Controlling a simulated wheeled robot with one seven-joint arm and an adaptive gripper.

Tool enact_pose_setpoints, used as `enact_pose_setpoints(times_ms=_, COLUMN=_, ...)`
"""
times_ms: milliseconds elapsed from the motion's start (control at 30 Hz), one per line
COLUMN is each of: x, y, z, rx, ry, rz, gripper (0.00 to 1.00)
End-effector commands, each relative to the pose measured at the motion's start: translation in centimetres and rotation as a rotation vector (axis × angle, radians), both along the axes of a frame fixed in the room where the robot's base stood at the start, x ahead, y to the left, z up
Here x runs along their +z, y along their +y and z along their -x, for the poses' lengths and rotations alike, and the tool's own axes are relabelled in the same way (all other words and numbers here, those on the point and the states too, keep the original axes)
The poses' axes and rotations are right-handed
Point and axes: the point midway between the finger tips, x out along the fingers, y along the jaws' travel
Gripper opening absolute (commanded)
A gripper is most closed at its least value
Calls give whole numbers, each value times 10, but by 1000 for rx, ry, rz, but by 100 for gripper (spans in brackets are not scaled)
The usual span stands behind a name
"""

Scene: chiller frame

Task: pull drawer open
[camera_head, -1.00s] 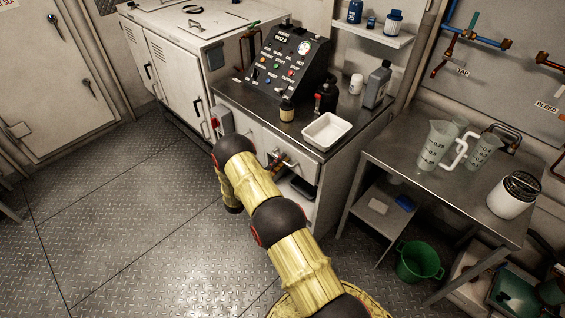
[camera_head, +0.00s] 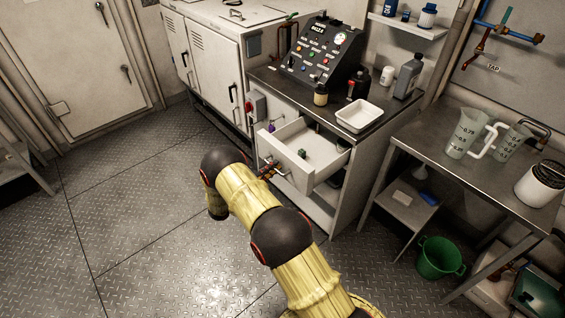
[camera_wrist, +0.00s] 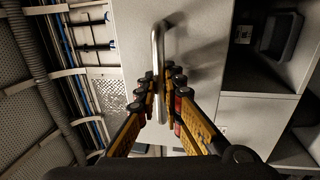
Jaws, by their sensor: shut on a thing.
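The drawer (camera_head: 317,153) under the counter stands pulled out, and I see into its pale, mostly bare inside. A small dark green item (camera_head: 302,153) lies in it near the front, and a small purple item shows near its back left. My gripper (camera_head: 270,169) is at the drawer front, partly hidden behind my arm. In the wrist view my gripper's fingers (camera_wrist: 158,95) are shut around the metal bar handle (camera_wrist: 157,50) of the drawer front (camera_wrist: 195,45).
A white tray (camera_head: 357,116), bottles and a control panel (camera_head: 317,54) stand on the counter above. An open shelf space is below the drawer. A side table (camera_head: 470,165) with jugs and a green bucket (camera_head: 439,257) are at right. The floor at left is clear.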

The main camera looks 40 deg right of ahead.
Motion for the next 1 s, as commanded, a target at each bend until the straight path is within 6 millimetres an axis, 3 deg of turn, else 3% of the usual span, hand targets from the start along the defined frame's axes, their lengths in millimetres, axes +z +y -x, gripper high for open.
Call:
enact_pose_setpoints(times_ms=233, x=-1, y=22, z=1, rx=2, ry=1, rz=0, gripper=0)
enact_pose_setpoints(times_ms=667, x=-1, y=25, z=2, rx=1, ry=1, rz=-1, gripper=0)
enact_pose_setpoints(times_ms=700, x=-1, y=25, z=2, rx=1, ry=1, rz=-1, gripper=9)
enact_pose_setpoints(times_ms=1000, x=0, y=25, z=2, rx=0, ry=0, rz=0, gripper=26)
